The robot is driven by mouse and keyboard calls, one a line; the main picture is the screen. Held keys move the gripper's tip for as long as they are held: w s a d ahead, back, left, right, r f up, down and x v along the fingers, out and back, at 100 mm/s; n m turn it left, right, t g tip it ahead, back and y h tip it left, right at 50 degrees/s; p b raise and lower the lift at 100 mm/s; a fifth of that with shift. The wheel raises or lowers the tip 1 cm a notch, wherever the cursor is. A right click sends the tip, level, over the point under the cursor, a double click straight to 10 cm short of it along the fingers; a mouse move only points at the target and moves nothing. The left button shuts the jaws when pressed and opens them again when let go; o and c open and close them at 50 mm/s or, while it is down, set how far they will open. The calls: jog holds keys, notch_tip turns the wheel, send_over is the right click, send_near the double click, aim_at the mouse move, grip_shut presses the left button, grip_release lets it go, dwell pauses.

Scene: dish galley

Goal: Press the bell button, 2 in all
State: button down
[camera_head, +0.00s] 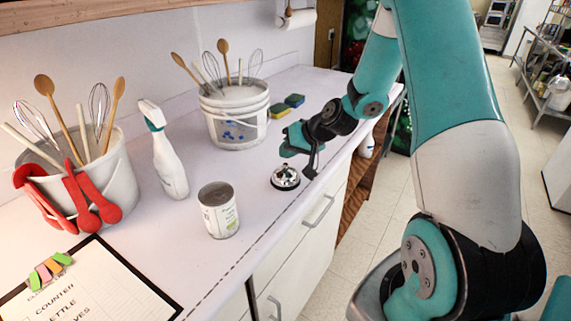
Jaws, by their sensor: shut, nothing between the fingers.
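The bell (285,178) is a small silver dome on a dark base. It stands on the pale counter near its front edge, behind and to the right of a tin can. My gripper (297,161) is at the end of the teal and black arm, coming in from the right. It is just above the bell in the picture, with its fingers shut and empty. I cannot tell whether a finger touches the bell's button, which is hard to make out.
The open tin can (219,211) and a white spray bottle (165,155) stand left of the bell. Sponges (279,109) lie behind my gripper. A clipboard (95,290) lies at front left.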

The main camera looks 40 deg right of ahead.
jog(key=shift+f+b, duration=0.35)
jog(key=shift+f, duration=0.05)
jog(key=shift+f+b, duration=0.5)
jog(key=shift+f, duration=0.05)
dwell(0.6)
jog(key=shift+r, duration=0.1)
jog(key=shift+r+p, duration=0.7)
jog(key=shift+r, duration=0.2)
notch_tip(320, 180, up, 5)
jog(key=p, duration=0.3)
jog(key=shift+p, duration=0.4)
dwell(2.2)
